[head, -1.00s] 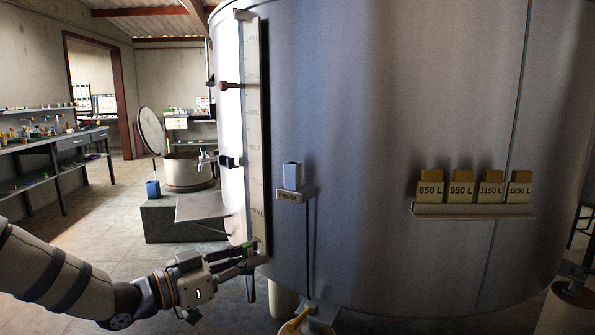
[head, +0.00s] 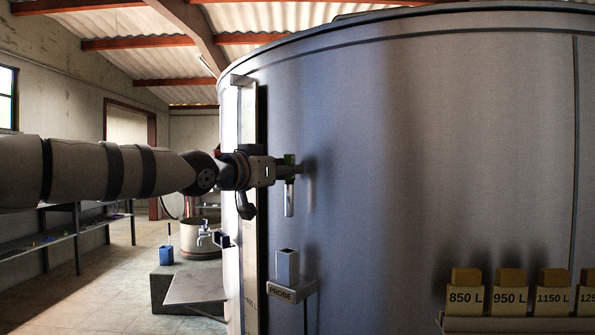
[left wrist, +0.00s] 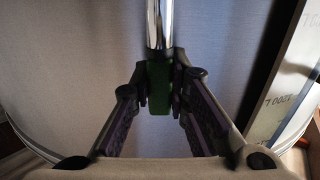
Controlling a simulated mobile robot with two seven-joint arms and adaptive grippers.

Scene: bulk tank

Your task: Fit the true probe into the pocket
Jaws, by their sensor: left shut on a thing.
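My left gripper (head: 286,170) is shut on a probe with a green head and a shiny metal rod (head: 289,200). The rod hangs straight down in the head view, beside the tank's gauge strip. In the left wrist view the green head (left wrist: 159,88) sits between the fingers, and the rod (left wrist: 160,25) runs to the top edge. The pocket (head: 287,267), a small grey-blue box on a bracket labelled PROBE (head: 281,292), is on the tank wall below the rod tip, with a clear gap between. The inside of the pocket is hidden. My right gripper is not in view.
The big metal tank (head: 420,170) fills the right side. A ledge (head: 520,325) holds several volume tags. The gauge strip (head: 249,250) runs close to my left gripper. A blue container (head: 167,255) stands at the back left, near a tapped vessel (head: 200,236).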

